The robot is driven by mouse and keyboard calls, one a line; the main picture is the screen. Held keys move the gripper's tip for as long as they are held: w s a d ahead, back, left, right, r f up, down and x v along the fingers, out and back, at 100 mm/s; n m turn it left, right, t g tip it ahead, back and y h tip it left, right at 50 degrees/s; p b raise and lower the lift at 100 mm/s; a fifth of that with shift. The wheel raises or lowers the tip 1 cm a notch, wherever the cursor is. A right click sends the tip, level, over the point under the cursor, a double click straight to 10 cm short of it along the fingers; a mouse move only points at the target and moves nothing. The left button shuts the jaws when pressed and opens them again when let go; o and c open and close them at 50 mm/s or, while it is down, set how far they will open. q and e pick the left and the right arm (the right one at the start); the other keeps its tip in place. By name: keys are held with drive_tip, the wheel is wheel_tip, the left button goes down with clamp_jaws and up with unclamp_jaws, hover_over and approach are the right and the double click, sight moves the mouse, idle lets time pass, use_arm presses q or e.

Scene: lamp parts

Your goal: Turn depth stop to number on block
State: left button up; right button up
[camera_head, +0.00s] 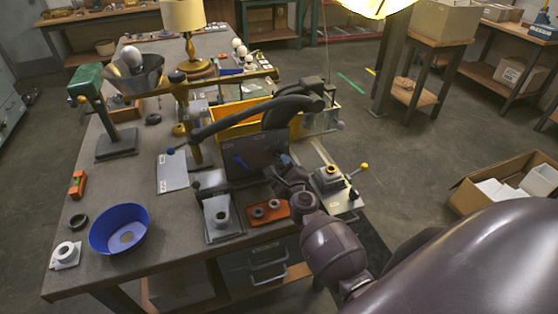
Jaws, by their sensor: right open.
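A bench machine with a dark upright panel (255,152) stands at the near right of the workbench. The panel carries a blue lever and a small pale label too small to read. Thick black curved parts rise behind it. I cannot tell which part is the depth stop. A small orange block (78,183) with a pale mark lies at the bench's left edge; any number is unreadable. My right gripper (283,166) is open at the right side of the dark panel, its fingers small and partly hidden against it. I cannot tell whether it touches anything. My left gripper is out of view.
A blue bowl (118,229) sits at the bench's near left. An orange plate (266,211) with two dark rings lies in front of the machine. A yellow bin (228,124) stands behind it. A fixture with a yellow-knobbed lever (330,178) stands right. Bare bench shows near left.

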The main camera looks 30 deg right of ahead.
drive_tip(key=v, duration=0.8)
idle(0.4)
drive_tip(key=shift+a+n+y, duration=0.25)
drive_tip(key=shift+n+y, duration=0.25)
drive_tip(key=shift+n, duration=0.7)
drive_tip(key=s+a+n+y, duration=0.1)
drive_tip(key=a+n, duration=0.1)
drive_tip(key=n, duration=0.4)
drive_tip(key=s+a+n+g+y, duration=0.1)
drive_tip(key=a+n, duration=0.1)
drive_tip(key=n, duration=0.4)
drive_tip(key=s+a+f+n+y, duration=0.1)
drive_tip(key=a+n+y, duration=0.1)
drive_tip(key=n, duration=0.4)
drive_tip(key=shift+s+n, duration=0.15)
drive_tip(key=shift+n, duration=0.25)
drive_tip(key=s+f+n+g, duration=0.2)
drive_tip(key=s+f+n, duration=0.2)
drive_tip(key=s, duration=0.3)
drive_tip(key=s+f+n+g, duration=0.2)
drive_tip(key=s+f+n, duration=0.2)
drive_tip(key=s, duration=0.4)
drive_tip(key=shift+s+f+n+g+h, duration=0.15)
drive_tip(key=shift+n+g+h, duration=0.15)
drive_tip(key=shift+h, duration=0.1)
